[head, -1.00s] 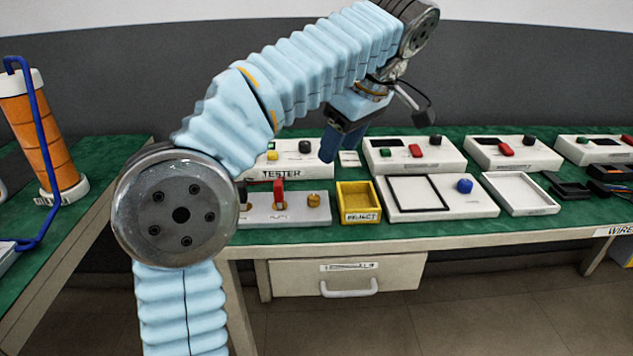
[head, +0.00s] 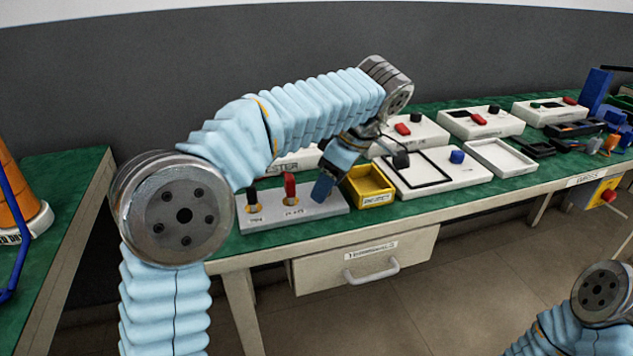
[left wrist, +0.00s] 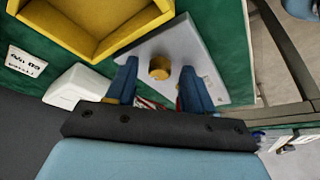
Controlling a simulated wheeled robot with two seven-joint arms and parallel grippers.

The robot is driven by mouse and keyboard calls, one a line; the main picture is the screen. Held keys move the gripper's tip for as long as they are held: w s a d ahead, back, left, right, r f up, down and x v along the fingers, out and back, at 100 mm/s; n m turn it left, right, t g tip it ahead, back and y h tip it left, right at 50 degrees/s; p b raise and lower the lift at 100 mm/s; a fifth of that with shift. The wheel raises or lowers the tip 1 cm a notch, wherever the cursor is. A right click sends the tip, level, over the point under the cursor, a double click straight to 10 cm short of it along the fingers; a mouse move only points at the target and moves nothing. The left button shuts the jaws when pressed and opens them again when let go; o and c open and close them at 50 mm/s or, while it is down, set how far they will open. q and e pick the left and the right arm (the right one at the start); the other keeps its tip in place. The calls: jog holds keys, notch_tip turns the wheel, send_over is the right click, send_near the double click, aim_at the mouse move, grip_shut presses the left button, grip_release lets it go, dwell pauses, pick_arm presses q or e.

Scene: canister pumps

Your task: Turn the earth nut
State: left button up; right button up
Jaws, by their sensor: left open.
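The earth nut (left wrist: 159,68) is a round brass knob at one end of the grey terminal panel (left wrist: 185,42). My left gripper (left wrist: 159,72) is open, and in the left wrist view the nut appears between its two blue fingertips, touching neither. I cannot tell how deep the fingers reach. In the head view my left gripper (head: 322,188) points down over the right end of the panel (head: 265,222) and hides the nut. The panel also carries a red post (head: 290,186) and a black post (head: 252,196). My right gripper is out of view.
A yellow bin (head: 368,184) stands right beside the panel; it also shows in the left wrist view (left wrist: 90,52). Behind are white tester boxes (head: 480,122). A white tray (head: 500,157) lies further right. The bench front edge is close to the panel.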

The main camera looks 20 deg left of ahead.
pick_arm(q)
grip_shut()
jog(key=shift+m, duration=0.3)
